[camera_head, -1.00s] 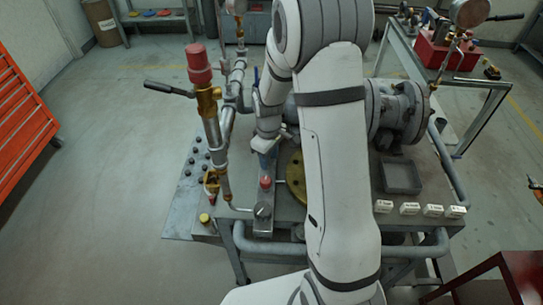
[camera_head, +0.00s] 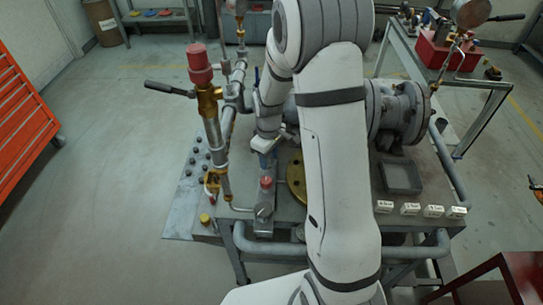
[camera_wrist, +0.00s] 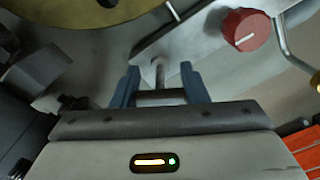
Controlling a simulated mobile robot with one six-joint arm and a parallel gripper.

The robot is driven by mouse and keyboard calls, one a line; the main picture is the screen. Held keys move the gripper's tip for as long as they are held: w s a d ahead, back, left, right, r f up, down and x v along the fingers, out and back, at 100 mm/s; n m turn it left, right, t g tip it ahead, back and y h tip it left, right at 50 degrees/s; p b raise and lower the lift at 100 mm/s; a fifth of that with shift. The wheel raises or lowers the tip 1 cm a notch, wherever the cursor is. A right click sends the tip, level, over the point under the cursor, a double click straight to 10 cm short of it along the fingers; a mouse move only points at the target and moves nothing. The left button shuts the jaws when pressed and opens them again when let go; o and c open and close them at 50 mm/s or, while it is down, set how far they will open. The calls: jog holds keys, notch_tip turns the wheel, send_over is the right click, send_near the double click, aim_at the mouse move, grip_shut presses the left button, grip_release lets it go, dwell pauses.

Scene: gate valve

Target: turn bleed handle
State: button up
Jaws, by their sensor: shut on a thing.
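The bleed handle (camera_wrist: 160,97) shows in the wrist view as a short grey crossbar on a thin metal stem. My gripper (camera_wrist: 160,82) has its two blue-grey fingers on either side of the bar and is shut on it. The stem runs up to a slanted grey metal block. In the head view my gripper (camera_head: 266,152) reaches down over the bench on the left of my forearm, and the handle itself cannot be made out there.
A red knob with a white mark (camera_wrist: 245,29) sits close to the right of the handle; it also shows in the head view (camera_head: 265,183). A yellow round flange (camera_head: 296,180) is beside it. A vertical pipe with a red cap (camera_head: 200,62) stands left.

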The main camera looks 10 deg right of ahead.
jog(key=o, duration=0.7)
jog(key=shift+w+a+r, duration=0.1)
jog(key=shift+w+a, duration=0.05)
jog(key=shift+a, duration=0.05)
jog(key=o, duration=0.3)
jog(key=shift+d, duration=0.1)
notch_tip(320, 180, up, 8)
jog(key=shift+f, duration=0.15)
